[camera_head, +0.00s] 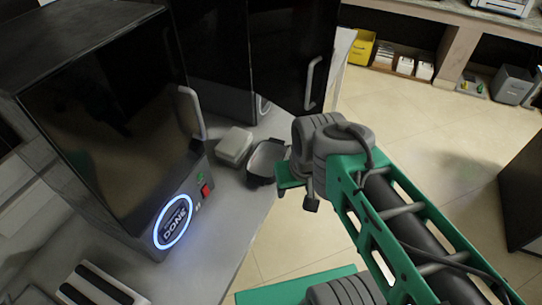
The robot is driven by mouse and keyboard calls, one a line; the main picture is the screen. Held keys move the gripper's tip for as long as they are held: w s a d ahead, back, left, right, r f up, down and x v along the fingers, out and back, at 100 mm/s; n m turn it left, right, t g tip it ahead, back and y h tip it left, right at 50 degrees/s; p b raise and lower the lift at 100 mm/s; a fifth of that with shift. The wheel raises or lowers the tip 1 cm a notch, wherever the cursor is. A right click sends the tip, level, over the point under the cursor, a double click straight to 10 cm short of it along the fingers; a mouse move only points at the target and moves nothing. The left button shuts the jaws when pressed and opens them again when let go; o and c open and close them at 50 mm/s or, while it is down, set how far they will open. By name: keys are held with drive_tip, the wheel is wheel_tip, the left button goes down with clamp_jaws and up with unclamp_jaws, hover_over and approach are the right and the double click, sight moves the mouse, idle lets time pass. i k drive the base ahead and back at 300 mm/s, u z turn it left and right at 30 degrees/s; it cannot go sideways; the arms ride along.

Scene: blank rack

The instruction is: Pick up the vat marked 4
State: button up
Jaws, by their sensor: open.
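A dark grey open vat (265,160) sits on the grey counter, near its right edge. A pale grey box-shaped container (234,146) stands just left of it. I cannot read a number on either, so I cannot tell which is marked 4. My gripper (290,185) is at the counter's edge, just right of the dark vat, and is open with nothing seen between its fingers. The arm's joint partly hides it, and I cannot tell whether it touches the vat.
A black-doored machine (110,125) with a lit ring reading DONE (173,222) stands left. Another dark cabinet (290,50) stands behind, its handle facing out. A white slotted rack (98,285) lies front left. Tiled floor (440,125) is open right; shelves with a yellow bin (361,48) are beyond.

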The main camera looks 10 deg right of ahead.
sight(259, 168)
drive_tip(key=k, duration=1)
drive_tip(key=z, duration=1.05)
drive_tip(key=i, duration=1)
drive_tip(key=u, duration=3.25)
